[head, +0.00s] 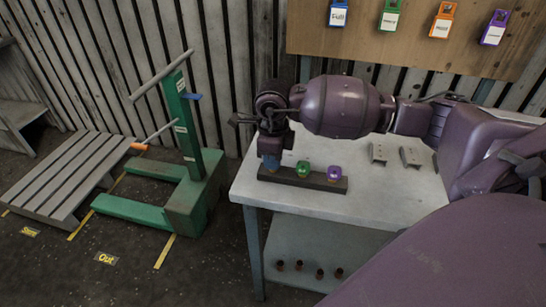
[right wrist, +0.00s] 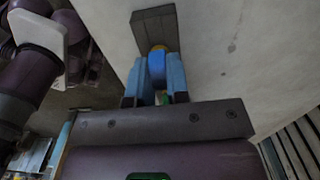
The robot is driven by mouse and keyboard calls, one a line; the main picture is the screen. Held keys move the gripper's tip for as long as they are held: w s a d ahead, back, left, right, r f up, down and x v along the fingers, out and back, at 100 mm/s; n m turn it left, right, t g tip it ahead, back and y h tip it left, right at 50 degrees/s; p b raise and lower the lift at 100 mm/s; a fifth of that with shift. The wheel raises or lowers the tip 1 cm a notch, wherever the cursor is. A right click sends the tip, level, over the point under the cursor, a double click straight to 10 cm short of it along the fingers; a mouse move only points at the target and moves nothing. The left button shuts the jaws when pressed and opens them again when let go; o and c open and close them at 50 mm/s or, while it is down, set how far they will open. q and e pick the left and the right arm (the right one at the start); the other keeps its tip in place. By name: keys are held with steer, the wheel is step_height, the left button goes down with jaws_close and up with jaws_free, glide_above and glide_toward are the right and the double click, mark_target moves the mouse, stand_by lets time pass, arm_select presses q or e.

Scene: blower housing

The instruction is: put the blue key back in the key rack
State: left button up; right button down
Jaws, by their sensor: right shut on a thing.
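The key rack (head: 318,185) is a dark strip on the workbench. A green key (head: 303,168) and a purple key (head: 334,173) stand in it. My right gripper (head: 269,148) points down at the rack's left end and is shut on the blue key (head: 271,163). In the right wrist view the blue key (right wrist: 156,66) sits between the two light blue fingers, with a yellowish bit at its far side, close to the rack (right wrist: 153,22). The fingers hide much of the key, and I cannot tell whether it touches the rack. My left gripper is not in view.
The grey workbench (head: 385,195) has free room right of the rack. Two small metal brackets (head: 378,153) lie behind it. Tagged coloured locks (head: 390,17) hang on the board above. A green pallet truck (head: 190,190) stands left of the bench.

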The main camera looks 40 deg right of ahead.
steer(key=c, duration=1)
jaws_free()
step_height(320, 180, up, 11)
steer(key=shift+f+p, duration=0.1)
steer(key=shift+p, duration=0.25)
